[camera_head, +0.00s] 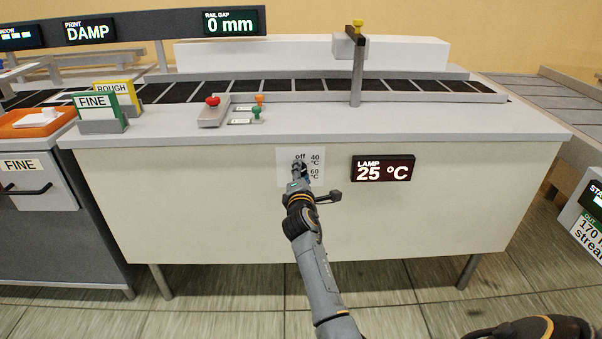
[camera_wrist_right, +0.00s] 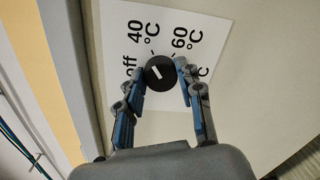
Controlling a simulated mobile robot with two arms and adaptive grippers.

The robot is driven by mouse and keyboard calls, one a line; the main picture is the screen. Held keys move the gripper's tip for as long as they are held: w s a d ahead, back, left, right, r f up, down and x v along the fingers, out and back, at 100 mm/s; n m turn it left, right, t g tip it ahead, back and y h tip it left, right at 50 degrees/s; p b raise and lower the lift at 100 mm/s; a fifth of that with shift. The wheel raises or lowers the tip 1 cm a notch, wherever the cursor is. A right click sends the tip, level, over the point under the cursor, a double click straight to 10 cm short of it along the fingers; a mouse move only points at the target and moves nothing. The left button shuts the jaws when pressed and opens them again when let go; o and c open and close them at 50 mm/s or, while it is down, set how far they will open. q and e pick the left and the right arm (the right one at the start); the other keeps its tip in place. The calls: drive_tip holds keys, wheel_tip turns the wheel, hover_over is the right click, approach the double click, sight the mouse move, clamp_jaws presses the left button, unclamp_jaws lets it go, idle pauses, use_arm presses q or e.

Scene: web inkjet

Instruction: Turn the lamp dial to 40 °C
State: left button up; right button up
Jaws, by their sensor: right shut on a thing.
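The lamp dial is a small round black knob (camera_wrist_right: 161,70) with a white mark, on a white label plate (camera_head: 284,178) on the front of the pale cabinet. In the right wrist view the plate shows "off", "40 °C" and "60 °C" around the knob, with another label partly hidden by a finger. The white mark lies on the side of the knob towards "off"; its exact direction is hard to tell. My right gripper (camera_head: 300,170) is shut on the knob, one finger on each side. The lamp display (camera_head: 383,169) reads "25 °C".
Above the dial is the worktop (camera_head: 400,119) with a red knob (camera_head: 212,101), small orange and green knobs and a grey post (camera_head: 357,75). Green "FINE" (camera_head: 95,103) and yellow "ROUGH" (camera_head: 115,87) signs stand at left. The floor before the cabinet is clear.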

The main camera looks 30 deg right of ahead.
use_arm(q)
drive_tip(key=shift+f, duration=0.25)
use_arm(e)
drive_tip(key=shift+m, duration=0.5)
drive_tip(key=o, duration=1.2)
use_arm(q)
drive_tip(key=shift+w, duration=0.15)
use_arm(e)
drive_tip(key=shift+s, duration=0.1)
drive_tip(key=v, duration=1.2)
drive_tip(key=shift+d, duration=0.1)
